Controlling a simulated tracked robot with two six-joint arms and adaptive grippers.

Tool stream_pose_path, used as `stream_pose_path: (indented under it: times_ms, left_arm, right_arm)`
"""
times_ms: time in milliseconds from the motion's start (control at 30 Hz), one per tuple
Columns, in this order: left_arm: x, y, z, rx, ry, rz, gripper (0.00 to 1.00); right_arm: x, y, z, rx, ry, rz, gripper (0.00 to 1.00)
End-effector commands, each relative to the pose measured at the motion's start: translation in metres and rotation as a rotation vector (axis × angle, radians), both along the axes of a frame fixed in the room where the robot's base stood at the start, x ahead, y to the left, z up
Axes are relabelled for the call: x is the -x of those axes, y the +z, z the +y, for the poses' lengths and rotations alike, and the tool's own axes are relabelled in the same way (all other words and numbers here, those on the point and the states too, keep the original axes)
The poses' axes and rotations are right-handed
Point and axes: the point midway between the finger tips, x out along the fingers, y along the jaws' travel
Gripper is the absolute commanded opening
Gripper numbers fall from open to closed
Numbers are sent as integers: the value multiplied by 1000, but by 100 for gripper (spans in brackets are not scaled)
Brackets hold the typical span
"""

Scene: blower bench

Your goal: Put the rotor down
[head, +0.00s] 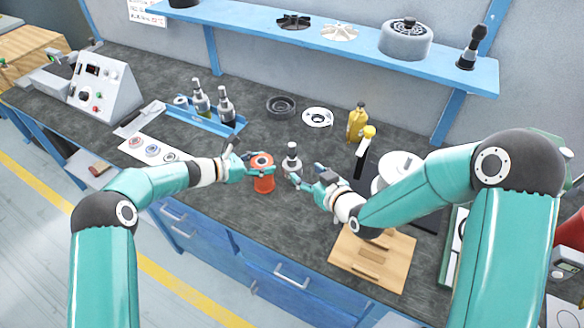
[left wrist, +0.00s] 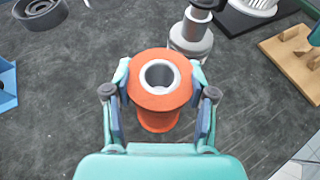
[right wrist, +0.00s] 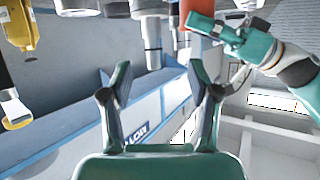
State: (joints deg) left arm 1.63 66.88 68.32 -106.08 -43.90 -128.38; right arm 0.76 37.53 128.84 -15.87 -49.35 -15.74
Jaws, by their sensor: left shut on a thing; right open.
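My left gripper (head: 262,168) is shut on an orange spool-like part (head: 264,183) with a pale-rimmed bore facing up. It sits between the fingers in the left wrist view (left wrist: 145,90). A grey-and-black stepped part (head: 292,158), which seems to be the rotor, stands upright on the bench just right of it. It also shows behind the orange part in the left wrist view (left wrist: 191,40). My right gripper (head: 303,174) is open and empty on its right. In the right wrist view its grey shaft (right wrist: 152,45) lies between and beyond the fingertips.
A blue tray (head: 225,128) with grey-and-black parts stands behind left. A dark ring (head: 281,106), a white disc part (head: 318,117) and a yellow bottle (head: 357,120) are behind. A wooden fixture (head: 390,268) lies front right. A blue shelf (head: 350,48) runs above the bench (head: 225,205).

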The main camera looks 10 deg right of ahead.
Motion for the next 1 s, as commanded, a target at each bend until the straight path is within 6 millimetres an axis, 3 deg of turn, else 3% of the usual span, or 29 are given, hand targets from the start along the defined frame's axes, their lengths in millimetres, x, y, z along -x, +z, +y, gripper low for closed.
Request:
stream_pose_path:
  times_ms: [167, 400, 733, 1000]
  left_arm:
    - [0, 1, 0, 1, 1, -2, 7]
    - [0, 1, 0, 1, 1, -2, 7]
    - [0, 1, 0, 1, 1, -2, 7]
    - [0, 1, 0, 1, 0, -2, 7]
  right_arm:
    - [-5, -2, -3, 10, -15, -29, 61]
    - [-40, -15, 10, 10, -15, -31, 61]
    - [-64, -23, 17, 9, -16, -30, 61]
    - [-97, -32, 25, 9, -14, -30, 61]
